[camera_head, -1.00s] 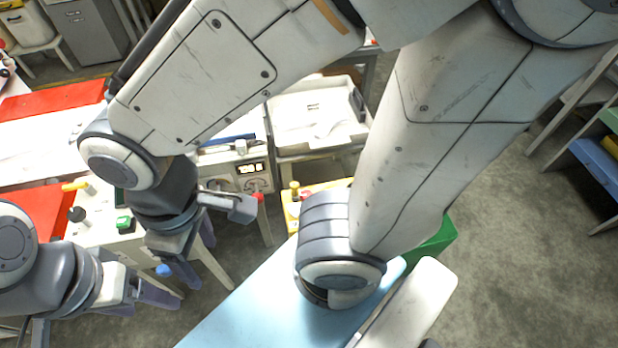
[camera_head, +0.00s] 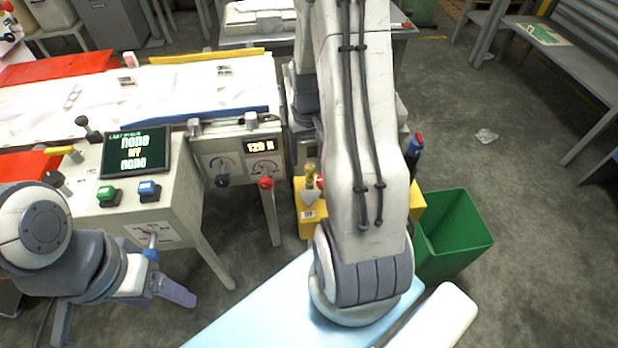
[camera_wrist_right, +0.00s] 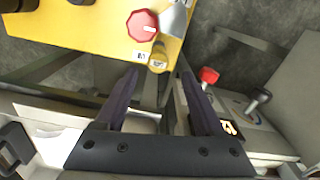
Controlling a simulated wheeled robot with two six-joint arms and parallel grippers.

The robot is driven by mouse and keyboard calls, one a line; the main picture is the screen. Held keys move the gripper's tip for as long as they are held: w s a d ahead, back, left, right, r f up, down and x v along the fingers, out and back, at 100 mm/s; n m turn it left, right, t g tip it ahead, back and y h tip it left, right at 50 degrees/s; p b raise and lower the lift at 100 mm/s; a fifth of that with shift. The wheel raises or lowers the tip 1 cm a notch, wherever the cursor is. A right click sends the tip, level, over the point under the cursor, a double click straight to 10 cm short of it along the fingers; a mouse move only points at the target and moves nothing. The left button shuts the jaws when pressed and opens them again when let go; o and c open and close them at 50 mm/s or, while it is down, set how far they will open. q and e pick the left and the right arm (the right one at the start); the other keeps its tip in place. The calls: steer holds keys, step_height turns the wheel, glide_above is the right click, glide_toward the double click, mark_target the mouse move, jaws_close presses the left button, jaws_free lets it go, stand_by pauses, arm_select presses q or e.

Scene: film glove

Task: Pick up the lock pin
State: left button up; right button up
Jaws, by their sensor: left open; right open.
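I cannot tell for sure which part is the lock pin. A brass-coloured knobbed piece (camera_head: 311,176) stands upright at the yellow box in the head view. In the right wrist view a round brass piece (camera_wrist_right: 158,60) shows by the box's edge, beside a red knob (camera_wrist_right: 143,25). My right gripper (camera_wrist_right: 158,76) is open and empty, its fingertips pointing toward the brass piece, which lies just beyond them in the picture. In the head view my right gripper is hidden behind my arm. My left gripper (camera_head: 172,276) hangs low at the left, away from the yellow box.
The yellow box (camera_head: 308,222) stands beside a green bin (camera_head: 468,245). A machine with a screen (camera_head: 136,152), buttons and a red-knobbed lever (camera_head: 266,183) is at the left. Floor at the right is mostly clear.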

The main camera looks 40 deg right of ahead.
mark_target(309, 165)
step_height(309, 165, down, 5)
steer(key=shift+s+r+b, duration=0.1)
steer(key=shift+r+b, duration=0.05)
steer(key=shift+b, duration=0.2)
steer(key=f, duration=0.3)
steer(key=f+b, duration=0.1)
steer(key=f, duration=0.1)
steer(key=shift+s+f, duration=0.15)
steer(key=shift+s, duration=0.2)
jaws_close()
